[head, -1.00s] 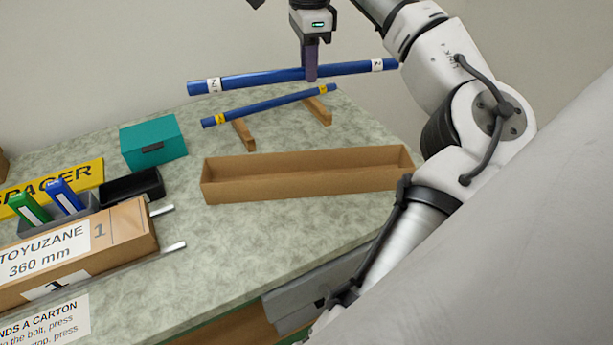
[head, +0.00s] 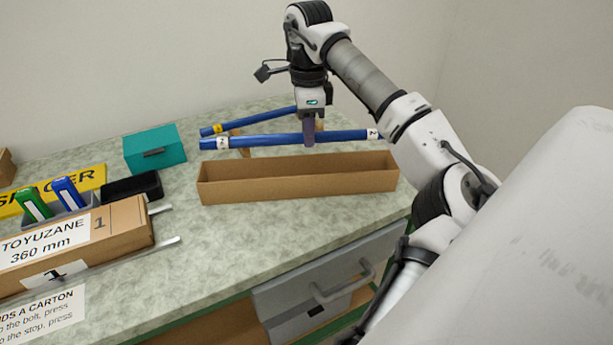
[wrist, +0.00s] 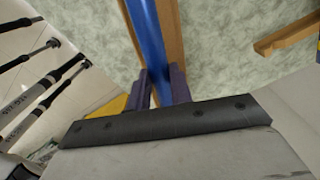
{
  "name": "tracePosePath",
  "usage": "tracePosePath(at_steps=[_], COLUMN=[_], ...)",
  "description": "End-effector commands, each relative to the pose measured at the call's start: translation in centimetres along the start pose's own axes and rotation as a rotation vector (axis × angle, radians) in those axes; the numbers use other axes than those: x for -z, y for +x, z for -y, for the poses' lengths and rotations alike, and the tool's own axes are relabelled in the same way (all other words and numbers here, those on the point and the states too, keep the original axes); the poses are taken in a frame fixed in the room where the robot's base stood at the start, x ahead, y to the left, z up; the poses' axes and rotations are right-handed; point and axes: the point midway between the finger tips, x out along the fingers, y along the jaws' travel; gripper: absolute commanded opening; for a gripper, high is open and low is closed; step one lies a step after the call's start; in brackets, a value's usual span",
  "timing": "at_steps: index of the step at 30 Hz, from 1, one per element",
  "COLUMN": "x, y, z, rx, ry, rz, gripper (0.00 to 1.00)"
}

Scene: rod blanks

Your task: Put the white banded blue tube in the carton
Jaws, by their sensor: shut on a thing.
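The white-banded blue tube (head: 263,140) is held crosswise in my gripper (head: 309,138), with white labels near both ends. It hangs level above the back edge of the open carton (head: 300,189), apart from it as far as I can tell. The carton is long, brown and looks empty. In the wrist view the tube (wrist: 150,45) runs between my gripper's two purple fingers (wrist: 160,88), which are shut on it. A carton wall (wrist: 172,35) shows beside the tube there.
A yellow-banded blue tube (head: 260,118) lies on wooden supports (head: 237,131) behind. A teal box (head: 154,149), a black tray (head: 133,187) and a labelled carton box (head: 130,228) stand at left. The counter in front of the carton is clear.

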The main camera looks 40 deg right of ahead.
Motion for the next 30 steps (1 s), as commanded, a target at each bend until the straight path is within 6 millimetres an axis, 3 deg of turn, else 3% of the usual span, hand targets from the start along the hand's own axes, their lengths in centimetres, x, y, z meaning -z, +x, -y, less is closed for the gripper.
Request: tracePosePath(at_steps=[3,9,16,22,30], x=[-0.1,-0.1,-0.1,-0.1,-0.1], y=[3.3,6.6,8.3,11.2,11.5], z=[-0.1,0.0,0.0,0.0,0.0], rx=[-0.003,-0.001,-0.001,-0.001,0.001], ry=[-0.001,-0.001,-0.001,-0.001,-0.001], rz=[0.003,0.001,0.002,0.002,0.001], gripper=[0.0,0.0,0.0,0.0,0.0])
